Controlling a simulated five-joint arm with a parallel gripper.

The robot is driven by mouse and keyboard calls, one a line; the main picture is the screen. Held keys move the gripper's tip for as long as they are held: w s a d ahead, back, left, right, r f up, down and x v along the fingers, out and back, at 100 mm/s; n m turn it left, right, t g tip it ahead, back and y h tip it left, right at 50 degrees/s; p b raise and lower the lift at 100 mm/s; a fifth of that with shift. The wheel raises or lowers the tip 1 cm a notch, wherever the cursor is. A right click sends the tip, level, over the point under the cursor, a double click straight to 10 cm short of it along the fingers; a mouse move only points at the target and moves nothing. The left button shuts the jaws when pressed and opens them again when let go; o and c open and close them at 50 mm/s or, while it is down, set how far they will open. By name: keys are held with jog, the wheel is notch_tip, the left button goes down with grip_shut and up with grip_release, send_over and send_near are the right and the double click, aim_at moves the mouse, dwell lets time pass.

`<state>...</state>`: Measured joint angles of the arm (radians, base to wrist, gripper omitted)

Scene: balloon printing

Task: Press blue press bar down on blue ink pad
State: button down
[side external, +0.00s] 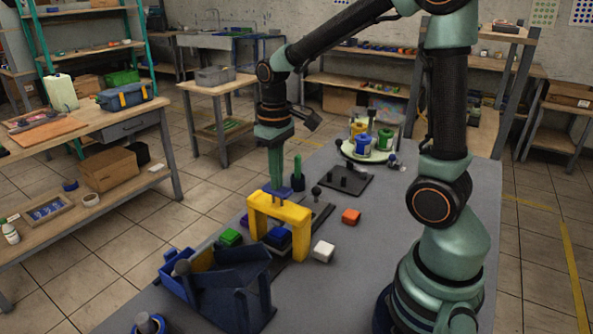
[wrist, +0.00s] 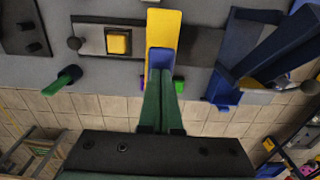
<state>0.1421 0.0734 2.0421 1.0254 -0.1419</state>
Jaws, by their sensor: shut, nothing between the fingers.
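A yellow arch-shaped press frame (side external: 300,215) stands on the grey table, with a blue press bar (side external: 271,192) at its top. A blue pad (side external: 277,236), seemingly the blue ink pad, shows low in the arch's opening. My gripper (side external: 286,187) is shut and empty, pointing down with its green fingertips at the top of the bar. In the wrist view the fingers (wrist: 160,75) overlap the blue bar (wrist: 161,57), in line with the yellow frame (wrist: 164,26). I cannot tell whether they touch it. The pad under the frame is hidden there.
A yellow pad (wrist: 118,42) sits on a slide beside the frame. Green (side external: 230,237), orange (side external: 351,217) and white (side external: 323,251) blocks lie around it. A dark blue angled holder (side external: 225,285) is in front. A round stand (side external: 372,153) holds coloured containers behind. Table is clear to the right.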

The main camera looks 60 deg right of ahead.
jog(key=shift+f, duration=1.05)
notch_tip(320, 180, up, 12)
jog(key=shift+f, duration=0.2)
dwell(0.5)
jog(key=s+a+f+t, duration=0.1)
jog(key=s+a+t, duration=0.4)
jog(key=s, duration=0.1)
jog(key=shift+s+f+t, duration=0.25)
jog(key=shift+t, duration=0.05)
dwell(1.2)
